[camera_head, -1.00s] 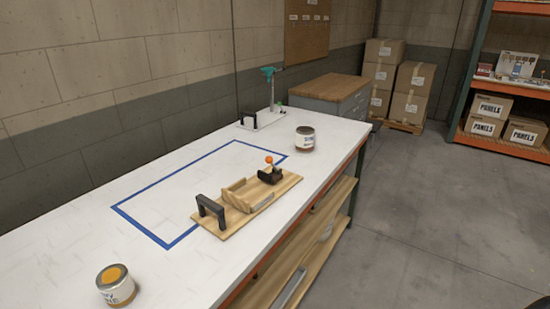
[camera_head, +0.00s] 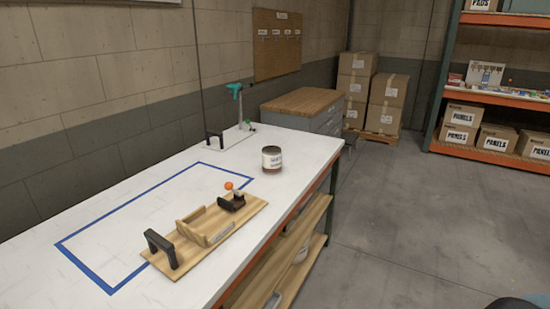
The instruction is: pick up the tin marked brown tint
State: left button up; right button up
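A tin (camera_head: 272,159) with a pale label and a brownish band at its base stands upright on the white workbench top, near the right end of the blue taped rectangle. The lettering on its label is too small to read surely, so I cannot tell whether it says brown tint. Neither gripper shows in the head view.
A wooden jig board (camera_head: 215,240) with a black handle and an orange-knobbed clamp lies on the workbench (camera_head: 40,255). A wooden-topped cabinet, stacked cartons (camera_head: 388,90) and a rack (camera_head: 480,157) of boxes stand behind. The floor right of the bench is clear.

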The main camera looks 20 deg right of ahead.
aim_at(270, 154)
jog(key=i+l, duration=0.15)
jog(key=l, duration=0.35)
jog(key=i+l+u, duration=0.1)
jog(key=l, duration=0.4)
jog(key=i+l, duration=0.2)
jog(key=l, duration=0.35)
jog(key=i+l+u, duration=0.1)
jog(key=l, duration=0.4)
jog(key=i+l+u, duration=0.1)
jog(key=l, duration=0.4)
jog(key=i+l, duration=0.15)
jog(key=l, duration=0.4)
jog(key=i+l+u, duration=0.1)
jog(key=l, duration=0.45)
